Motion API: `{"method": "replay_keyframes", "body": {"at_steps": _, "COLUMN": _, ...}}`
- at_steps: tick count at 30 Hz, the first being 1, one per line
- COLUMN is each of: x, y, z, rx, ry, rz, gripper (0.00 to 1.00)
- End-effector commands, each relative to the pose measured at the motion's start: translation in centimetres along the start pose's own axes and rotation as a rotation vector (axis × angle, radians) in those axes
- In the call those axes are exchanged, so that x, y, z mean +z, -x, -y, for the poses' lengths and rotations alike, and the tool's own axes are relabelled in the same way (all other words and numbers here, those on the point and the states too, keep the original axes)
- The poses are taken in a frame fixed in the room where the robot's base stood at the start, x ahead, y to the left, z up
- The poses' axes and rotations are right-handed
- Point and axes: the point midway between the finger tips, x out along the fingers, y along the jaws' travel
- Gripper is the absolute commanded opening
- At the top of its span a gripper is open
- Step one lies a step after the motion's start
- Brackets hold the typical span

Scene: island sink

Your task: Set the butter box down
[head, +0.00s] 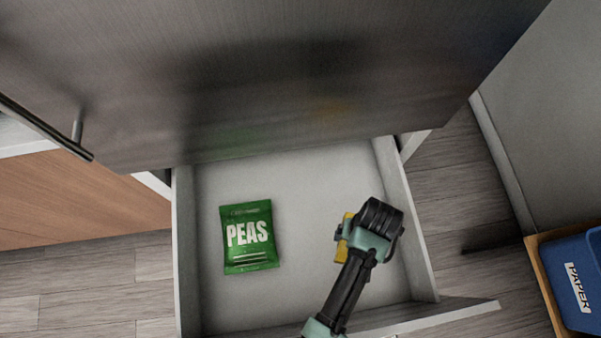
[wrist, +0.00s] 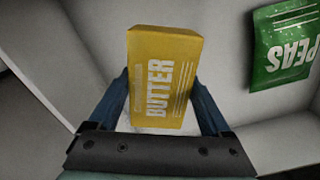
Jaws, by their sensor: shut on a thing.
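The butter box (wrist: 162,75) is yellow with white lettering. In the wrist view it sits between the two fingers of my gripper (wrist: 160,105), which is shut on it. In the head view only a small yellow part of the butter box (head: 342,250) shows beside my gripper (head: 345,238); the rest is hidden by my wrist. My gripper is over the right part of an open white drawer (head: 300,177). I cannot tell whether the box touches the drawer floor.
A green peas packet (head: 249,237) lies in the left part of the drawer and also shows in the wrist view (wrist: 283,45). Drawer floor between packet and gripper is clear. A steel panel with a handle (head: 240,80) overhangs the back. A blue paper bin (head: 580,280) stands at right.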

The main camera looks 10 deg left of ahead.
Motion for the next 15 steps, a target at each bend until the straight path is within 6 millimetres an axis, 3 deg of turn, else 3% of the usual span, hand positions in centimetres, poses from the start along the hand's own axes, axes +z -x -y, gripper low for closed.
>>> {"method": "replay_keyframes", "body": {"at_steps": 1, "x": 0.2, "y": -1.2, "z": -0.1, "rx": 0.000, "ry": 0.004, "rz": -0.002, "gripper": 0.09}}
{"method": "replay_keyframes", "body": {"at_steps": 3, "x": 0.3, "y": -1.6, "z": -0.2, "rx": 0.000, "ry": 0.008, "rz": -0.003, "gripper": 0.09}}
{"method": "replay_keyframes", "body": {"at_steps": 11, "x": 0.5, "y": -1.8, "z": -0.3, "rx": 0.000, "ry": 0.012, "rz": -0.002, "gripper": 0.09}}
{"method": "replay_keyframes", "body": {"at_steps": 15, "x": 0.5, "y": -4.1, "z": -0.3, "rx": -0.001, "ry": 0.011, "rz": 0.001, "gripper": 0.09}}
